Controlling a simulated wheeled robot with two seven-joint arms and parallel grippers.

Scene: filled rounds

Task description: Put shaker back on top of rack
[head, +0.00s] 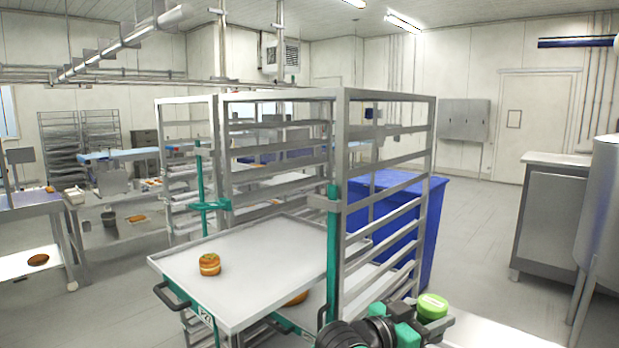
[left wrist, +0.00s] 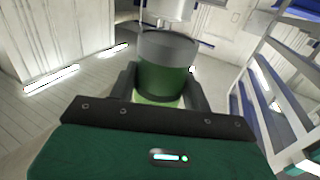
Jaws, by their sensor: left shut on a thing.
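The shaker (head: 432,306) is a small green cylinder at the bottom of the head view. My left gripper (head: 418,322) is shut on it. In the left wrist view the shaker (left wrist: 165,72), green with a grey end, sits between the two dark fingers of my left gripper (left wrist: 163,90). The rack (head: 345,96) is a tall metal frame with several rails, in the middle of the head view. The held shaker is lower than the rack's top and in front of its right side. My right gripper is not in view.
A tray (head: 265,275) sticks out of the rack's front with a filled round (head: 209,264) on it. A blue bin (head: 425,230) stands behind the rack. A steel cabinet (head: 550,215) and a round vessel (head: 600,210) stand at the right. Floor between is clear.

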